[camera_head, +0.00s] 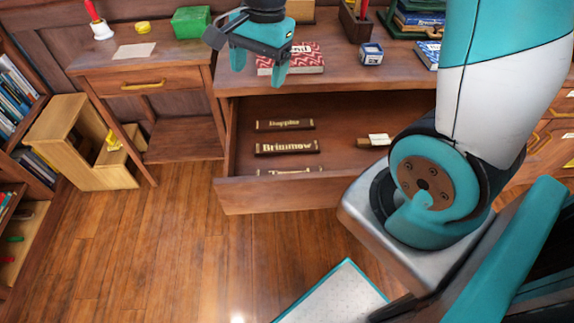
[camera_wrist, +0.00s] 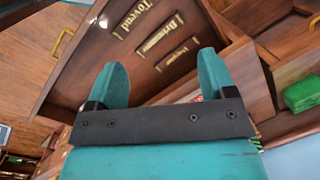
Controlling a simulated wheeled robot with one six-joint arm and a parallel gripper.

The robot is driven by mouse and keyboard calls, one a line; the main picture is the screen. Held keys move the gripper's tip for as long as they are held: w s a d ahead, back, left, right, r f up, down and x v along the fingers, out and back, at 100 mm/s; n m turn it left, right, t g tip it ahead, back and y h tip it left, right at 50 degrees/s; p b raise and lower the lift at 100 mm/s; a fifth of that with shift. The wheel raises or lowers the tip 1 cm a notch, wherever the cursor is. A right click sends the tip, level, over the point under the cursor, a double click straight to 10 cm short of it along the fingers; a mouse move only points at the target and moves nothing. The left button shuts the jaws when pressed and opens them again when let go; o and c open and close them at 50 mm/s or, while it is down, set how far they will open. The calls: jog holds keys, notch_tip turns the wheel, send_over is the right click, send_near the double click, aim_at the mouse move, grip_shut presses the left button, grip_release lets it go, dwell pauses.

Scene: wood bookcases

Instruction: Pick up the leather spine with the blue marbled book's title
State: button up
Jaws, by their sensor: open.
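Three dark brown leather spines with pale lettering lie in the open drawer (camera_head: 245,197). In the head view the back spine (camera_head: 285,125) seems to read "Dapplio" and the middle spine (camera_head: 287,147) "Brimmow". The front spine (camera_head: 290,171) is partly hidden by the drawer front; in the wrist view (camera_wrist: 133,18) its title looks like "Tovead". A blue book (camera_head: 427,54) lies on the desk at right, partly behind my arm; its title is unreadable. My gripper (camera_head: 259,68) is open and empty, above the desk's left front part, away from the spines.
A red-patterned book (camera_head: 305,66) lies on the desk behind my gripper, beside a small blue-and-white cube (camera_head: 370,54). A brown piece with a pale tag (camera_head: 377,141) lies in the drawer at right. A green box (camera_head: 191,22) and wooden steps (camera_head: 75,140) stand left.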

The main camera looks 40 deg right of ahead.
jog(key=w+d+f+m+h+b, duration=0.1)
jog(key=w+d+f+m+b, duration=0.15)
jog(key=d+f+m, duration=0.45)
jog(key=w+d+f+m+h+b, duration=0.15)
jog(key=d+f+m+b, duration=0.3)
jog(key=f, duration=0.45)
send_over(287, 146)
jog(key=shift+g+y, duration=0.3)
jog(key=shift+y, duration=0.15)
notch_tip(287, 146, down, 11)
jog(key=shift+s+f, duration=0.15)
jog(key=shift+f, duration=0.05)
jog(key=shift+f+b, duration=0.5)
jog(key=shift+f, duration=2.4)
jog(key=c, duration=1)
jog(key=shift+r, duration=0.1)
